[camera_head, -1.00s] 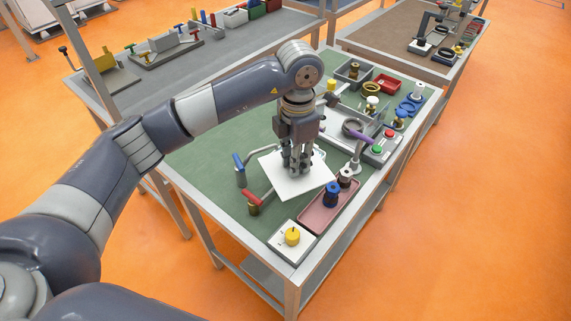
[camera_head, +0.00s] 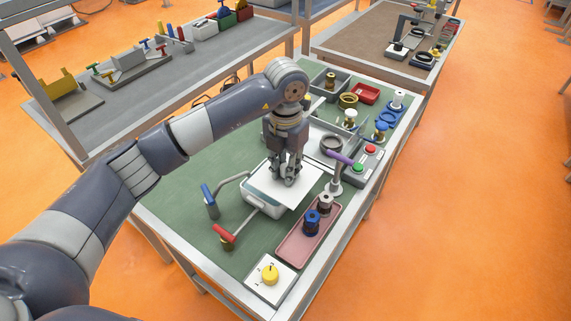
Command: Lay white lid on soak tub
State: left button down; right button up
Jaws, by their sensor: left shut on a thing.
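I cannot tell whether the lid touches the rim. My right gripper is not in view.
Taps with a blue handle (camera_head: 207,194) and a red handle (camera_head: 223,233) stand left of the tub. A pink tray (camera_head: 292,247) with spools, a yellow knob box (camera_head: 270,274) and a purple-handled lever (camera_head: 340,158) are close by. The table's left part is clear.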

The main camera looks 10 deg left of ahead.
pick_arm(q)
notch_tip(320, 180, down, 2)
jog(key=shift+f+b, duration=0.15)
jog(key=shift+b, duration=0.35)
jog(key=shift+s+f, duration=0.1)
jog(key=shift+f, duration=0.2)
jog(key=shift+w+a+b, duration=0.35)
jog(key=shift+w+a, duration=0.05)
jog(key=shift+a, duration=0.25)
jog(key=shift+w+a+b, duration=0.25)
jog(key=shift+a+b, duration=0.05)
jog(key=shift+a, duration=0.55)
jog(key=shift+w+a, duration=0.25)
jog(key=shift+a, duration=0.2)
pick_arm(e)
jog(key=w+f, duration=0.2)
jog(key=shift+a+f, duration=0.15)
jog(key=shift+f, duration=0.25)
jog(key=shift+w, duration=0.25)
pick_arm(q)
jog(key=shift+f+b, duration=0.5)
jog(key=shift+b, duration=0.45)
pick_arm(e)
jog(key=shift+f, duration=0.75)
